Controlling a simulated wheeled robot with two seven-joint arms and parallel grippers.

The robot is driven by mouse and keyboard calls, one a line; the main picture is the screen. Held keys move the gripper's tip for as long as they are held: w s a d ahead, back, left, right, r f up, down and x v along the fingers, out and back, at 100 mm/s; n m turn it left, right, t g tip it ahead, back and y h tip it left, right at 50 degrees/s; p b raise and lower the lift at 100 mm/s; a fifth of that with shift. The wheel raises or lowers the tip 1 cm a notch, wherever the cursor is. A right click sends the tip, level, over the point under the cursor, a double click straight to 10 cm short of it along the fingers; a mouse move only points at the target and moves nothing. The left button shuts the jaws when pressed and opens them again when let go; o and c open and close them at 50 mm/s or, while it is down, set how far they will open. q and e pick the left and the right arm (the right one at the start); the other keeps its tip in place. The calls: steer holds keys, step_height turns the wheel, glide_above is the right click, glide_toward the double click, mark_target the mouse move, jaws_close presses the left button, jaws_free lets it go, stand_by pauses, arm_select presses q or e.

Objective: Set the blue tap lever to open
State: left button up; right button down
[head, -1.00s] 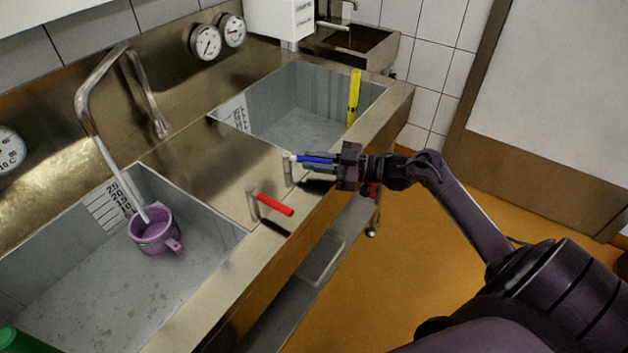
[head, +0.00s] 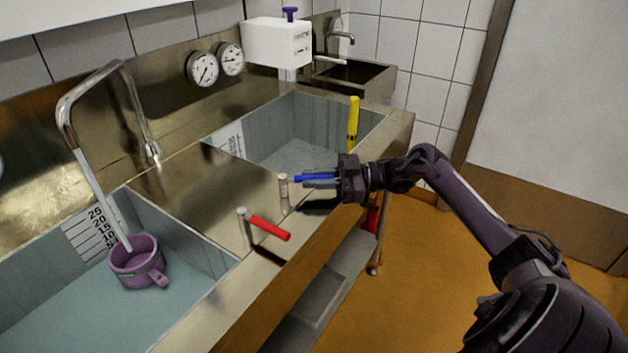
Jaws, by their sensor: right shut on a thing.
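The blue tap lever (head: 312,177) points right from beside a short metal post (head: 284,194) on the sink rim. My right gripper (head: 306,181) reaches in from the right and is shut on the blue lever; its fingers hide part of it. I cannot tell how the lever's near end meets the post. My left gripper is not in view.
A red lever (head: 270,228) on its own post is nearer. The left basin (head: 45,315) holds a purple mug (head: 138,262) under a bent spout (head: 95,185). Orange floor lies right.

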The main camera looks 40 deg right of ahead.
steer(key=c, duration=1.4)
jaws_free()
steer(key=shift+o, duration=0.2)
